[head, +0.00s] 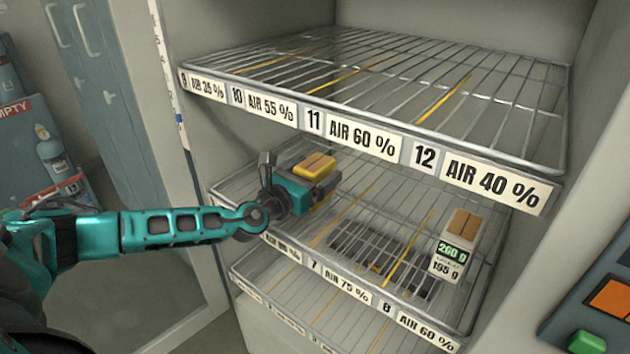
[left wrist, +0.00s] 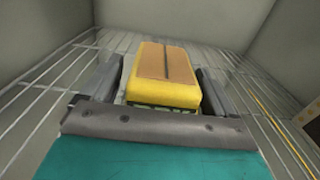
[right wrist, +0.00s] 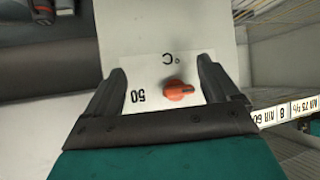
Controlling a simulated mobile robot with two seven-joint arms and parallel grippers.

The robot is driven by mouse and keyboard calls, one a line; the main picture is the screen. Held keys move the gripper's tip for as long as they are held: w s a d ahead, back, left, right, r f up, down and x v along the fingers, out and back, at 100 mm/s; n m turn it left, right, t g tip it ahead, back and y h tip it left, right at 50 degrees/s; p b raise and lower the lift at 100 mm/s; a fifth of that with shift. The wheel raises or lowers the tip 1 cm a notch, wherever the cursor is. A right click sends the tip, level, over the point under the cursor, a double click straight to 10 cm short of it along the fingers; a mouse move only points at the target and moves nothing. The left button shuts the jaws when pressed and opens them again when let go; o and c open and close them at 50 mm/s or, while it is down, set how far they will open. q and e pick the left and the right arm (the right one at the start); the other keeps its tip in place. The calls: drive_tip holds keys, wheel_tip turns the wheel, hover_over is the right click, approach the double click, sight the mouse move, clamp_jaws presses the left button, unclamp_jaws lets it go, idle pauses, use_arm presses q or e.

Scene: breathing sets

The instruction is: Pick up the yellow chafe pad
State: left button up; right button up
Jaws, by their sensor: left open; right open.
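The yellow chafe pad (head: 315,167), a yellow block with a tan, grooved top, sits on the middle wire shelf (head: 345,215) toward its left side. My left gripper (head: 297,180) reaches in from the left, right at the pad. In the left wrist view the yellow pad (left wrist: 165,75) lies between the two open fingers (left wrist: 160,92), with a gap visible on the right side. My right gripper (right wrist: 165,85) is open and empty, in front of a white panel with an orange knob (right wrist: 178,88).
A pale block with a tan top (head: 455,245), marked 260 g and 195 g, stands on the same shelf at the right. The upper wire shelf (head: 400,85) overhangs the left gripper. Labelled strips edge the shelves. A cabinet side wall stands left of the shelves.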

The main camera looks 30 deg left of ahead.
use_arm(q)
drive_tip(key=shift+w, duration=0.1)
drive_tip(key=shift+r, duration=0.1)
drive_tip(key=c, duration=1.4)
